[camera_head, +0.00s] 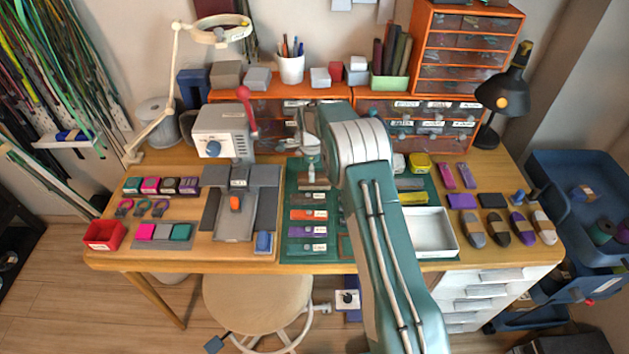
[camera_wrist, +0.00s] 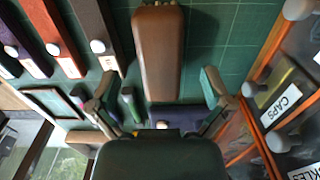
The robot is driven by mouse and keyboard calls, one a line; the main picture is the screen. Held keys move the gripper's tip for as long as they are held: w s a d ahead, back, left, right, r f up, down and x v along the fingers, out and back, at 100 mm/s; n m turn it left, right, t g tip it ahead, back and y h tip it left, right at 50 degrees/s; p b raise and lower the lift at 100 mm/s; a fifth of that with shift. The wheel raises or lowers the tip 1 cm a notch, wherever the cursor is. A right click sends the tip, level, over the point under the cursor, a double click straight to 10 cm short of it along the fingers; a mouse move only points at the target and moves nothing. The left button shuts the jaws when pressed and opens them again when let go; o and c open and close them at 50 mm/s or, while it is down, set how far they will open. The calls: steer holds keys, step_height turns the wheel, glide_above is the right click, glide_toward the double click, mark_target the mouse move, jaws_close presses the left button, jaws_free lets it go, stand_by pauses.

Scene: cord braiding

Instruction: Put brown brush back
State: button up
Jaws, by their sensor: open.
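A long brown block (camera_wrist: 157,55) with rounded edges, which looks like the brown brush, lies on the green cutting mat (camera_wrist: 215,55). In the head view the brown brush (camera_head: 314,185) shows as a short brown strip just in front of my gripper (camera_head: 311,160). In the wrist view my gripper (camera_wrist: 159,88) is open. Its two fingers are spread on either side of the brush's near end, with gaps on both sides. Nothing is held. I cannot tell the height gap between fingers and brush.
Strips with white knobs, dark (camera_wrist: 95,28), orange (camera_head: 309,214) and purple (camera_head: 307,231), lie on the mat in front of the brush. Labelled orange drawers (camera_head: 420,112) stand close behind. A white tray (camera_head: 452,245) is to the right. My arm hides part of the mat.

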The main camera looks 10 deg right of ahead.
steer(key=f, duration=0.2)
steer(key=d+f, duration=0.1)
steer(key=f, duration=0.2)
steer(key=c, duration=1.3)
steer(key=shift+s+r, duration=0.2)
steer(key=shift+r, duration=1.65)
steer(key=shift+c, duration=0.2)
steer(key=s+a+r, duration=0.2)
steer(key=s+r, duration=0.7)
steer(key=s, duration=0.4)
steer(key=shift+s+a+r, duration=0.2)
steer(key=shift+s+a, duration=0.05)
steer(key=shift+a, duration=0.05)
